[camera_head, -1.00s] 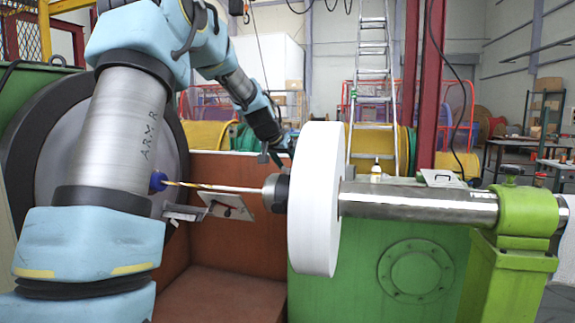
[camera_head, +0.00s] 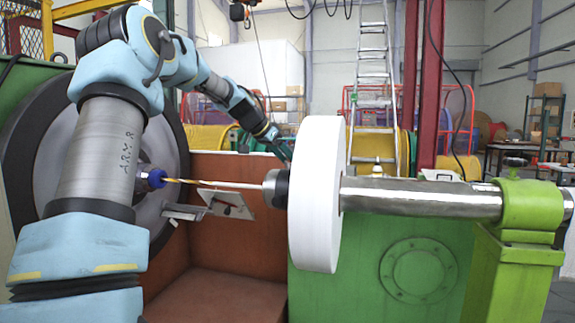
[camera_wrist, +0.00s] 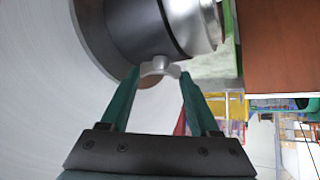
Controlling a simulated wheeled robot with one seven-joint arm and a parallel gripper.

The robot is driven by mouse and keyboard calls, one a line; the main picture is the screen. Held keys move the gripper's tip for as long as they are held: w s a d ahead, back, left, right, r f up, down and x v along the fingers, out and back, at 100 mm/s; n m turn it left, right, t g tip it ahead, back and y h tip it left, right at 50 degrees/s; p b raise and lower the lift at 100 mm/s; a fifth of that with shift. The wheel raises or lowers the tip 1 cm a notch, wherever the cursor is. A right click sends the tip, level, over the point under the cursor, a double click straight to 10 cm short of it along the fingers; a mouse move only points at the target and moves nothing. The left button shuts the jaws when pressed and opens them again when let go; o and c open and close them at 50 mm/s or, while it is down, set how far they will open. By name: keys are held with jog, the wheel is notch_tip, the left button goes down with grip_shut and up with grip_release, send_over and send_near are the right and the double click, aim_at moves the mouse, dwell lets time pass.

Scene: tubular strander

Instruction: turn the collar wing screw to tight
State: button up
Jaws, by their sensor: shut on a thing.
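The collar (camera_wrist: 145,25) is the dark ring at the top of the wrist view, against the pale flange. A silver wing screw (camera_wrist: 160,66) stands out from its near side, wings spread crosswise. My gripper (camera_wrist: 157,76) has its two green fingers on either side of the wings and is shut on them. In the head view, my gripper (camera_head: 286,154) is above the dark collar (camera_head: 281,190), just left of the white disc (camera_head: 316,195). The wing screw cannot be made out there.
A polished shaft (camera_head: 420,197) runs right from the disc to a green bearing stand (camera_head: 530,210). A thin rod with a yellow strand (camera_head: 215,184) runs left from the collar. A small tilted plate (camera_head: 227,203) hangs below the rod. A reddish-brown wall (camera_wrist: 275,45) lies right in the wrist view.

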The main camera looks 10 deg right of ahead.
jog(key=m+g+p, duration=0.1)
jog(key=m+g, duration=0.1)
jog(key=m, duration=0.1)
jog(key=shift+w+a+r+h+p, duration=0.1)
jog(key=shift+w+r+h+p, duration=0.1)
jog(key=shift+h+p, duration=0.15)
jog(key=m+g+p, duration=0.1)
jog(key=p, duration=0.1)
jog(key=m+g+p, duration=0.2)
jog(key=p, duration=0.1)
jog(key=shift+w+r+m, duration=0.15)
jog(key=shift+m, duration=0.15)
jog(key=m+g+p, duration=0.2)
jog(key=p, duration=0.3)
jog(key=shift+w+m, duration=0.1)
jog(key=shift+m, duration=0.2)
jog(key=m+y+p, duration=0.1)
jog(key=p, duration=0.1)
jog(key=shift+f+g+p, duration=0.25)
jog(key=shift+g+p, duration=0.05)
jog(key=shift+g, duration=0.1)
jog(key=shift+f+m+p, duration=0.15)
jog(key=shift+m+p, duration=0.15)
jog(key=shift+m, duration=0.1)
jog(key=o, duration=1.4)
jog(key=shift+c, duration=0.2)
